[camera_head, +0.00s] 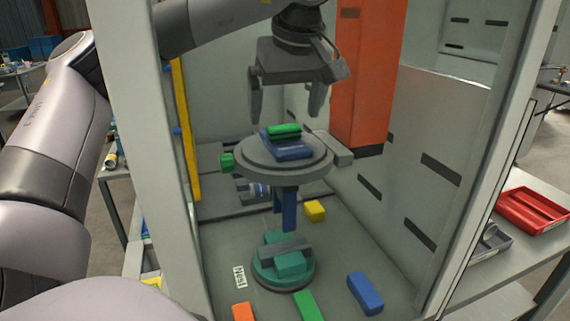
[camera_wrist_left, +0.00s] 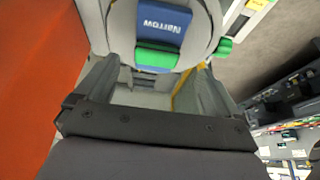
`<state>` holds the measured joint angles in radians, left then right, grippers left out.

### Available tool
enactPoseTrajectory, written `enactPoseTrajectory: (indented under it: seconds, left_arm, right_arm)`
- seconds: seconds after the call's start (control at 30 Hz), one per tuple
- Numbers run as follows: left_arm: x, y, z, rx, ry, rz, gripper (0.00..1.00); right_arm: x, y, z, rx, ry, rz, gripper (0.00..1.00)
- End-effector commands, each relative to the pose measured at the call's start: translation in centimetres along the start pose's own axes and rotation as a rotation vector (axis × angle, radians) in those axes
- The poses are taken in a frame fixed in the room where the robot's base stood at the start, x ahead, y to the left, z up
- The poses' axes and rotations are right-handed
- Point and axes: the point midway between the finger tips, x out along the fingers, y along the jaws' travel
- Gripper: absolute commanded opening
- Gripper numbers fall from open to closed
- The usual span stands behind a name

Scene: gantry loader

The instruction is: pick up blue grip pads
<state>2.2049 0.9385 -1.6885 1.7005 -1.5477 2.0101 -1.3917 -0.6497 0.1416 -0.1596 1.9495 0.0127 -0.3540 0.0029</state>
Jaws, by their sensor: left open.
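My left gripper (camera_head: 287,103) is open and empty in the head view, pointing down above a round grey platform (camera_head: 250,158). On the platform lies a blue block (camera_head: 294,153) with a green block (camera_head: 283,131) beside or on it. In the left wrist view the blue block (camera_wrist_left: 162,25) carries white lettering, and the green block (camera_wrist_left: 157,57) lies between it and the gripper's fingers. The fingers stay apart from both. Another blue block (camera_head: 365,293) lies on the enclosure floor at the lower right. My right gripper is not in view.
An orange column (camera_head: 362,75) stands close to the right of my left gripper. A pale enclosure post (camera_head: 140,150) rises at the left. Below are a teal round fixture (camera_head: 283,264), a yellow block (camera_head: 315,210), and green and orange blocks. A red tray (camera_head: 532,210) is outside, right.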

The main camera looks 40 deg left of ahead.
Motion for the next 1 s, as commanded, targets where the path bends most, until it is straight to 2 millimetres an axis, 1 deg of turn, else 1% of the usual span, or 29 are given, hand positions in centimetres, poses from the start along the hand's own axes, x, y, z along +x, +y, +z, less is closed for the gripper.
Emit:
enactPoseTrajectory:
  seconds: [0.3,0.43,0.6,0.87,0.9,0.97,1.0]
  left_arm:
    - [3.2,0.3,0.1,0.001,-0.003,-0.003,0.96]
    - [4.2,0.4,0.1,0.001,-0.003,-0.002,0.96]
    - [4.8,0.3,0.1,0.0,0.0,0.0,0.96]
    - [4.9,0.3,0.1,0.0,0.0,0.0,0.96]
    - [4.9,0.3,0.1,0.0,0.0,0.0,0.83]
    - [4.9,0.4,0.1,0.0,0.0,0.0,0.63]
    - [4.9,0.4,0.1,0.0,0.0,0.0,0.5]
  right_arm:
    - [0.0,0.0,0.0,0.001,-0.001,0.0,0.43]
    - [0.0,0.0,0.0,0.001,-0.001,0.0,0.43]
    - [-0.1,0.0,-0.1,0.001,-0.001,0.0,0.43]
    - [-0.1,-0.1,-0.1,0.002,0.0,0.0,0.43]
    - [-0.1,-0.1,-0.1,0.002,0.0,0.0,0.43]
    - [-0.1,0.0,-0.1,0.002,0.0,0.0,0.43]
    - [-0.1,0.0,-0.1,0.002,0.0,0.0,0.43]
